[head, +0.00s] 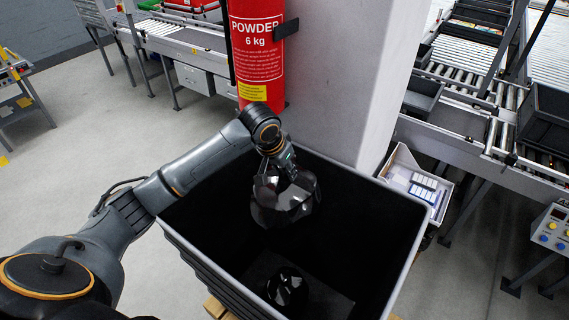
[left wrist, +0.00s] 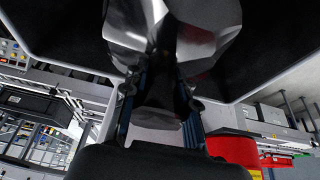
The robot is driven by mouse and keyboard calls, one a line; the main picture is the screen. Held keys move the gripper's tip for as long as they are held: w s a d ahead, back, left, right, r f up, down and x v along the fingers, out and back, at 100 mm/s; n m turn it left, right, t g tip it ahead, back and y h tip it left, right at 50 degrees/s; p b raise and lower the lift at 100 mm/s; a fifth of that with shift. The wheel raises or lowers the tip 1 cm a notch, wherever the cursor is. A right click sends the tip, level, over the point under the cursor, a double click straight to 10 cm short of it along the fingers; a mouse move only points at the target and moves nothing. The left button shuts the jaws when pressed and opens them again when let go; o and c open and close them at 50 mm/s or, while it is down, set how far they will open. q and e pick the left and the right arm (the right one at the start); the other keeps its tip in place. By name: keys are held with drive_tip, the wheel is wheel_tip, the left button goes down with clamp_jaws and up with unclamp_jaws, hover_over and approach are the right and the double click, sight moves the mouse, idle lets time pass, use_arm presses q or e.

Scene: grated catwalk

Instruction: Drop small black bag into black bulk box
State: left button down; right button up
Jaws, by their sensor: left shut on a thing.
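The small black bag (head: 284,198) is glossy and crumpled. My left gripper (head: 283,172) is shut on its upper part and holds it over the opening of the black bulk box (head: 368,222). In the left wrist view the bag (left wrist: 170,40) shows between the fingers of the left gripper (left wrist: 160,95). The box is large, open-topped and deep, with a pale rim. Another glossy black item (head: 287,290) lies on the box floor. My right gripper is not in view.
A grey pillar (head: 340,90) with a red fire extinguisher (head: 257,50) stands right behind the box. Roller conveyors with black crates (head: 545,120) are at the right. A white tray of papers (head: 418,185) is beside the box. Open floor lies at the left.

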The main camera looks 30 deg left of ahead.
use_arm(q)
drive_tip(key=shift+r, duration=0.1)
drive_tip(key=c, duration=1)
unclamp_jaws()
drive_tip(key=shift+o, duration=0.2)
drive_tip(key=shift+s+f, duration=0.2)
drive_tip(key=v, duration=1.2)
